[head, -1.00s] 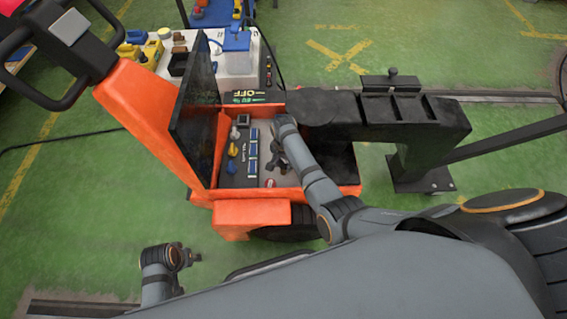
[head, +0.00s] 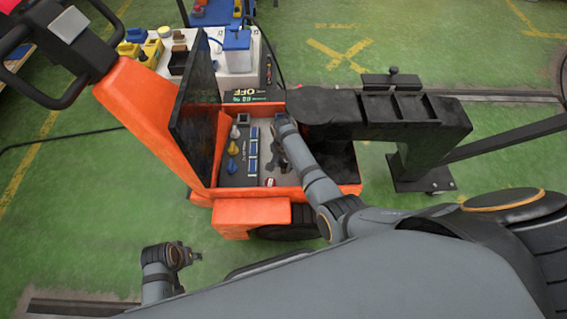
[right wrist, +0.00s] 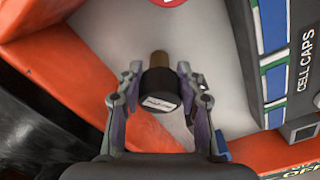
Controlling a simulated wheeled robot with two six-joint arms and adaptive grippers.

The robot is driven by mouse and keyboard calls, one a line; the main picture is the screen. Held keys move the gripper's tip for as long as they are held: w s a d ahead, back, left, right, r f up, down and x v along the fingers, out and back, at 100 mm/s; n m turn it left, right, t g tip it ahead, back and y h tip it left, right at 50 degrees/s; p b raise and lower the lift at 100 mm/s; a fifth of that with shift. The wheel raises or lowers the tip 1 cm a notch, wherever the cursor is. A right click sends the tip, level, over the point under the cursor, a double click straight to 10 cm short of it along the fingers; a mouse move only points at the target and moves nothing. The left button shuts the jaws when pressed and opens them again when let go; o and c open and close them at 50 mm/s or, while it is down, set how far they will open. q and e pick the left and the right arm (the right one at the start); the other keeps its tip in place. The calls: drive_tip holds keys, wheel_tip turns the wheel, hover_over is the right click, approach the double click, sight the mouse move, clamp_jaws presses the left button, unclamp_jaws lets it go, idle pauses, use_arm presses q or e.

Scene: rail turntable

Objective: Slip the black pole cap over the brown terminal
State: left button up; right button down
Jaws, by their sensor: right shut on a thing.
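The black pole cap (right wrist: 161,91) sits between the fingers of my right gripper (right wrist: 163,103) in the right wrist view, with a white label on its side. My right gripper is shut on it; in the head view the gripper (head: 279,158) is down inside the orange vehicle's open compartment. The brown terminal (right wrist: 159,60) shows just past the cap, its upper part in view and the rest hidden by the cap. I cannot tell whether the cap touches it. My left gripper (head: 190,257) is low at the left, over the floor, away from the compartment; its opening is unclear.
The compartment has orange walls (head: 245,202) around it. Yellow and blue pieces (head: 233,149) lie left of the strip. A dark upright panel (head: 195,115) stands at the compartment's left; a black beam (head: 375,115) is at right.

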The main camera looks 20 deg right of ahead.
sight(284, 162)
drive_tip(key=shift+s+f, duration=0.25)
drive_tip(key=shift+f, duration=0.3)
drive_tip(key=c, duration=1.2)
unclamp_jaws()
drive_tip(key=o, duration=0.4)
drive_tip(key=shift+w, duration=0.15)
drive_tip(key=shift+o, duration=0.2)
drive_tip(key=shift+r, duration=0.1)
drive_tip(key=shift+w+r, duration=0.1)
drive_tip(key=shift+r, duration=0.1)
wheel_tip(284, 162, up, 12)
drive_tip(key=shift+f, duration=0.2)
